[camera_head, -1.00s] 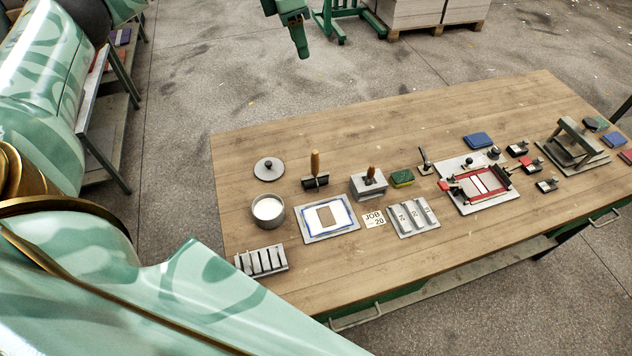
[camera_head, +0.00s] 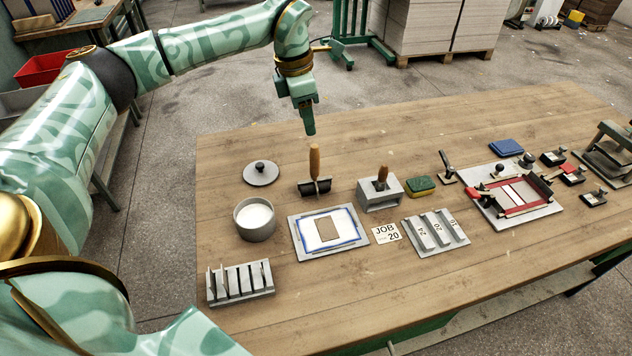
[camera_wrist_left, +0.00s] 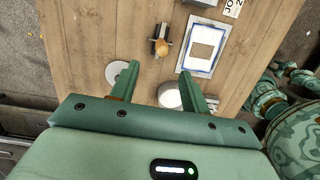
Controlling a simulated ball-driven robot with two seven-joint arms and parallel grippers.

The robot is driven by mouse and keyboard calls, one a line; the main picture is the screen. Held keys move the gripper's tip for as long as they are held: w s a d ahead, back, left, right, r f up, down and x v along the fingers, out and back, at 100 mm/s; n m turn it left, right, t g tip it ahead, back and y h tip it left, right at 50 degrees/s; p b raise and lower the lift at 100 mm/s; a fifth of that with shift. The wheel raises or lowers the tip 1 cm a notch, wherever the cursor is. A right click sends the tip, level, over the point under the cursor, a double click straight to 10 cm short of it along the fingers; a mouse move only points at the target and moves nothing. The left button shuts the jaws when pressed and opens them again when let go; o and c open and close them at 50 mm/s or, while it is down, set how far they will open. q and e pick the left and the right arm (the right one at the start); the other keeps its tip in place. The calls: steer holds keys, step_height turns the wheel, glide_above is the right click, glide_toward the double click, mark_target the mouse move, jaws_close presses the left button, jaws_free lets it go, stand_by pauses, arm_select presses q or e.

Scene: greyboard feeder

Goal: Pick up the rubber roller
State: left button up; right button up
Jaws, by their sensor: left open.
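The rubber roller (camera_head: 314,184) stands on the wooden table, its black roller part down and its wooden handle pointing up. In the left wrist view the roller (camera_wrist_left: 160,47) shows from above, beyond my open fingertips and between their lines. My left gripper (camera_head: 309,130) hangs in the air just above and behind the handle in the head view, pointing down. In the left wrist view the left gripper (camera_wrist_left: 161,82) has its two fingers spread with nothing between them. My right gripper is not in view.
Near the roller are a round lid (camera_head: 261,174), a white-filled pot (camera_head: 255,222), a framed plate (camera_head: 303,245) and a grey block (camera_head: 367,203) holding a wooden-handled tool. A slotted rack (camera_head: 240,284) stands at front left. The table's front right is clear.

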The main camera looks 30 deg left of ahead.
mark_target(316, 157)
arm_select(q)
steer(key=f, duration=0.2)
steer(key=f+b, duration=0.1)
steer(key=f, duration=0.1)
steer(key=w+f, duration=0.1)
steer(key=f, duration=0.1)
steer(key=shift+d+f, duration=0.35)
steer(key=shift+f, duration=0.05)
steer(key=f, duration=0.1)
steer(key=f+b, duration=0.1)
steer(key=f, duration=0.1)
steer(key=d+f+b, duration=0.1)
steer(key=f, duration=0.1)
steer(key=shift+w+f, duration=0.15)
steer(key=shift+f, duration=0.1)
steer(key=shift+r, duration=0.15)
jaws_close()
